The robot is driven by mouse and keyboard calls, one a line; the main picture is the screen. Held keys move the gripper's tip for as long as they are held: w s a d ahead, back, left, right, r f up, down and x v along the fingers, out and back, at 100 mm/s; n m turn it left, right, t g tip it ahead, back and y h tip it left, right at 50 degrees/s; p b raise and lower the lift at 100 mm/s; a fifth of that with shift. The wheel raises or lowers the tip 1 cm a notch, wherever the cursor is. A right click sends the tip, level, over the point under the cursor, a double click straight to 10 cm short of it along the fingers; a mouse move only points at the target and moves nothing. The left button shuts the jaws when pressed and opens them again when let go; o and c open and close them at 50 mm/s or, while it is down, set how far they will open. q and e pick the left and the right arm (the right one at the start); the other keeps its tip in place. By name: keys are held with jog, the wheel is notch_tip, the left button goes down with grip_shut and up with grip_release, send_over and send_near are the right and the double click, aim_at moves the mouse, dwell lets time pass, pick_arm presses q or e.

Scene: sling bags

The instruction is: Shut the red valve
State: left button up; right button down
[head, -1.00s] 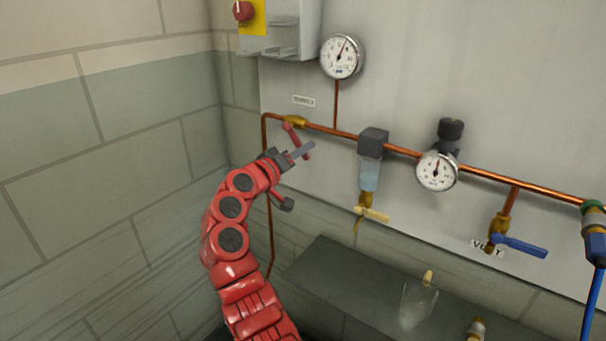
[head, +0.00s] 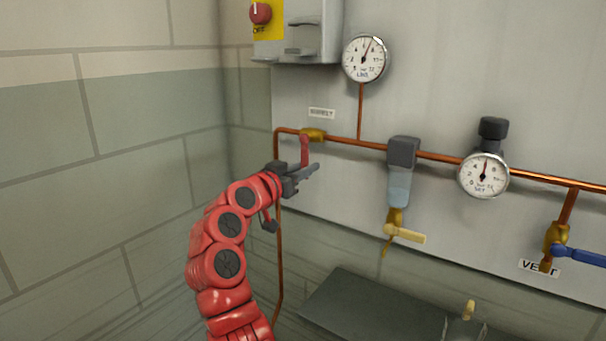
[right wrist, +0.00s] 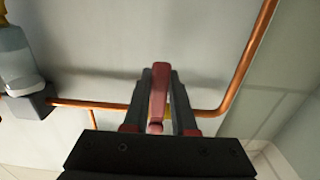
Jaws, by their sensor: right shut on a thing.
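The red valve has a brass body (head: 313,135) on the copper pipe, below a small label reading SUPPLY. Its red lever handle (head: 304,150) hangs down, across the pipe's run. My right gripper (head: 305,173) is at the handle's lower end, shut on it. In the right wrist view the red handle (right wrist: 158,92) stands between the two dark fingers of my right gripper (right wrist: 163,90), and the brass body is mostly hidden behind them. My left gripper is not in view.
Right along the pipe (head: 345,140) are a filter (head: 402,152) with a yellow drain lever (head: 410,236), a regulator gauge (head: 484,176) and a blue vent lever (head: 580,255). A line gauge (head: 366,58) and switch box (head: 312,30) are above. A dark shelf (head: 365,310) is below.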

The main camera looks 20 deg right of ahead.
jog(key=shift+w, duration=0.1)
dwell(0.4)
jog(key=c, duration=0.7)
grip_release()
jog(key=shift+a, duration=0.1)
jog(key=v, duration=1.7)
jog(key=shift+a+p, duration=0.1)
jog(key=shift+p, duration=0.25)
